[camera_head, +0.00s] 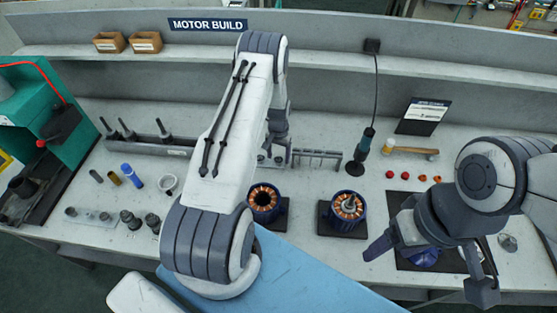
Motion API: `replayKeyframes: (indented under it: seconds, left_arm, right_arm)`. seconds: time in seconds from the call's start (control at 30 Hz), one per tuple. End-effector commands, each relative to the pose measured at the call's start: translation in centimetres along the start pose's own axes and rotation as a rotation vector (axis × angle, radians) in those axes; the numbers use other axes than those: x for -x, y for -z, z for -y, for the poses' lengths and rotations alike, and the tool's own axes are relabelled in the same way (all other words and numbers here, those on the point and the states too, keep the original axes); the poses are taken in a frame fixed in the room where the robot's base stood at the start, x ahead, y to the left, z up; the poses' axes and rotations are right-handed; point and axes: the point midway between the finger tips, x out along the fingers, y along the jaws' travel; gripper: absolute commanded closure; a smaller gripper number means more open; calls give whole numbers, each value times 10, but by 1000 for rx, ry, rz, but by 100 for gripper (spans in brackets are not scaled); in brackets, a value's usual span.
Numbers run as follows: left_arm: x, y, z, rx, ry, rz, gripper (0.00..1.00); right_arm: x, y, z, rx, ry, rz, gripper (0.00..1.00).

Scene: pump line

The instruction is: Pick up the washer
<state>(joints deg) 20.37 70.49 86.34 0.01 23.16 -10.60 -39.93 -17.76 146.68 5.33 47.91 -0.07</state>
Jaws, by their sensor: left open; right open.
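I cannot make out a washer for sure; a small grey metal piece (508,243) lies at the right of the bench, too small to identify. Two blue motor housings with copper windings stand on dark pads, one at the centre (264,203) and one to its right (347,206). A pale metal part shows inside the right one. My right gripper (428,268) is open with fingers spread wide, above a dark mat with a blue part (421,256), and holds nothing.
A rack of tools (150,145), a blue cylinder (132,175) and a white ring-shaped item (168,184) are at left. A green machine (45,115) stands at far left. A hanging screwdriver (362,147), a hammer (412,151) and red caps (405,176) are at right.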

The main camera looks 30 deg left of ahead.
Motion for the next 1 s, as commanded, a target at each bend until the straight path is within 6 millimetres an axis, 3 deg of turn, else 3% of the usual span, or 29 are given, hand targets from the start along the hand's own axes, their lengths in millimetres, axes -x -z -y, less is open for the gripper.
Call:
replayKeyframes:
  seconds: [0.5, 0.53, 0.7, 1.0]
  left_arm:
    - [-2, 0, 0, 0, 0, 0, 27]
    - [-2, 0, 0, 0, 0, 0, 34]
    - [-2, 0, 0, 0, 0, 0, 95]
    - [-2, 0, 0, 0, 0, 0, 95]
  right_arm:
    - [-4, 0, 0, 0, 0, 0, 30]
    - [-4, 0, 0, 0, 0, 0, 30]
    - [-4, 0, 0, 0, 0, 0, 30]
    - [-4, 0, 0, 0, 0, 0, 30]
